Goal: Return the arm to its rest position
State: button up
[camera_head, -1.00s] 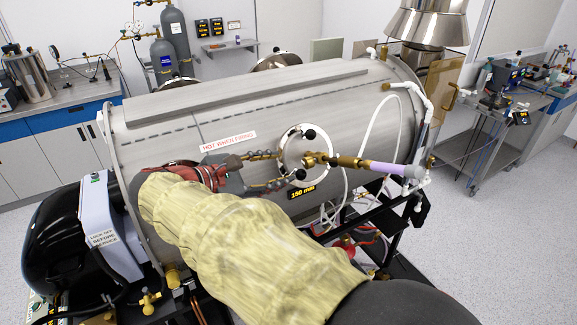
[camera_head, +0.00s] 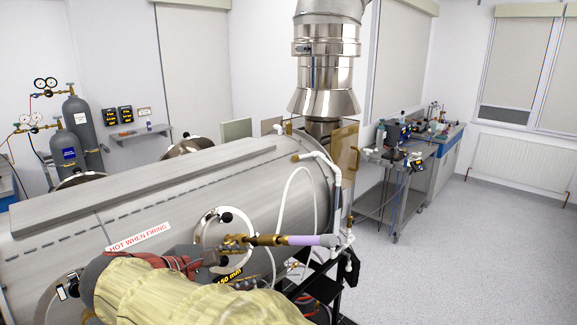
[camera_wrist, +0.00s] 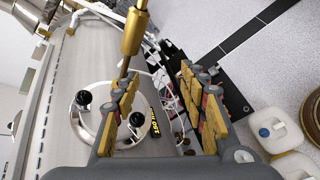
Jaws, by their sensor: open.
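My gripper (camera_wrist: 160,98) is open, its two padded fingers wide apart with nothing gripped between them. In the head view my gripper (camera_head: 208,256) is partly hidden behind my yellow-sleeved arm, in front of the grey steel chamber (camera_head: 130,200). The chamber's round port (camera_head: 237,217) with black knobs is close by; in the wrist view the port ring (camera_wrist: 85,125) shows behind the left finger. A brass fitting with a lilac tube (camera_head: 290,240) stands beside the port; its brass part (camera_wrist: 133,32) shows beyond the fingers in the wrist view.
White pipework (camera_head: 330,190) and a dark frame (camera_head: 325,285) stand at the chamber's right end. A metal flue (camera_head: 325,80) rises behind. A bench trolley (camera_head: 395,185) is at the right, with open floor (camera_head: 470,260) before it. White containers (camera_wrist: 275,128) stand on the floor.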

jog(key=s+d+f+m+g+y+b, duration=0.1)
jog(key=s+d+f+m+g, duration=0.15)
jog(key=d, duration=0.55)
jog(key=s+d+f+m+g+y, duration=0.1)
jog(key=s+d+f+m, duration=0.2)
jog(key=d, duration=0.5)
jog(key=s+d+f+m+g+y+b, duration=0.1)
jog(key=s+d+m+g, duration=0.2)
jog(key=d, duration=0.5)
jog(key=s+d+f+m+t+y+b, duration=0.1)
jog(key=s+d+f+m+y, duration=0.1)
jog(key=s+m, duration=0.4)
jog(key=s+d+f+m+t+y, duration=0.1)
jog(key=s+d+f+m, duration=0.4)
jog(key=s+m, duration=0.1)
jog(key=shift+s+f+y+b, duration=0.25)
jog(key=shift+s+y+b, duration=0.15)
jog(key=shift+s, duration=0.25)
jog(key=shift+w+d+r, duration=0.1)
jog(key=shift+w, duration=0.05)
